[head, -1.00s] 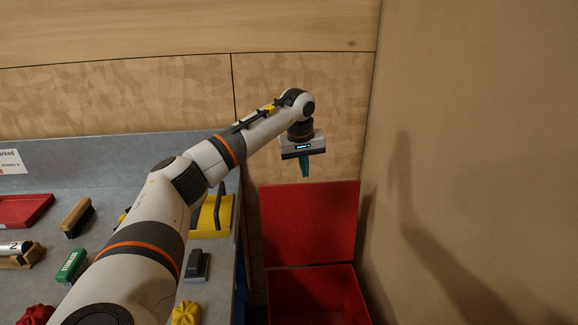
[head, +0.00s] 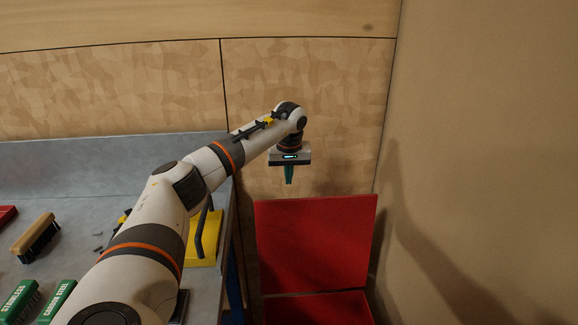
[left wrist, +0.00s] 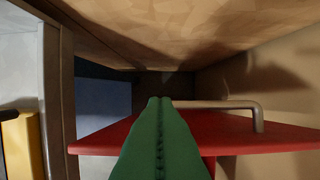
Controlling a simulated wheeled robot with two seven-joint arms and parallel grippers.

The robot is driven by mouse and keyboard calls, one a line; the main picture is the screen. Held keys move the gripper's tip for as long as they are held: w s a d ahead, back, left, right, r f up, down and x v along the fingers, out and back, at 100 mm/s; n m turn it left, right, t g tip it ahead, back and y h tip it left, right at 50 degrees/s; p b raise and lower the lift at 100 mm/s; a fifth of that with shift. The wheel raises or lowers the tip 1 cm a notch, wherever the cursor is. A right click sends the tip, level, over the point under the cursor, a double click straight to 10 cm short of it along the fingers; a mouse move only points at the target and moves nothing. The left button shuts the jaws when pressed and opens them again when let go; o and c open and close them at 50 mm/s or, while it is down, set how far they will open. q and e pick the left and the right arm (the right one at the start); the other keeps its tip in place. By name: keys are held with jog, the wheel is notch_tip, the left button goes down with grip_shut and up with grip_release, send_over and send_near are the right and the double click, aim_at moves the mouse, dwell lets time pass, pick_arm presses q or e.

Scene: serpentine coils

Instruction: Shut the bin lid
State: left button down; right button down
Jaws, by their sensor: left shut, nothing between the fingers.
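The red bin (head: 318,308) stands on the floor right of the bench, and only its upper part shows. Its red lid (head: 315,245) is open, raised upright near the back wall. My left gripper (head: 288,180) is shut and empty, its green fingers pointing down just above the lid's top edge in the head view. In the left wrist view the shut fingers (left wrist: 160,105) overlap the red lid (left wrist: 245,135), and a metal bar handle (left wrist: 257,118) shows along it. I cannot tell whether the fingers touch the lid. My right gripper is not in view.
A grey bench (head: 70,170) on the left holds a brush (head: 36,238), green-labelled brushes (head: 20,298) and a yellow object with a dark handle (head: 207,240). A bare wall (head: 490,150) stands close on the right, with a narrow gap beside the bin.

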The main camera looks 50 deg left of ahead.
pick_arm(q)
jog(key=f, duration=0.1)
jog(key=s+d+f+p, duration=0.1)
jog(key=d+f+p, duration=0.1)
jog(key=shift+s+d+f, duration=0.1)
jog(key=shift+s+f, duration=0.3)
jog(key=shift+d, duration=0.1)
dwell(0.4)
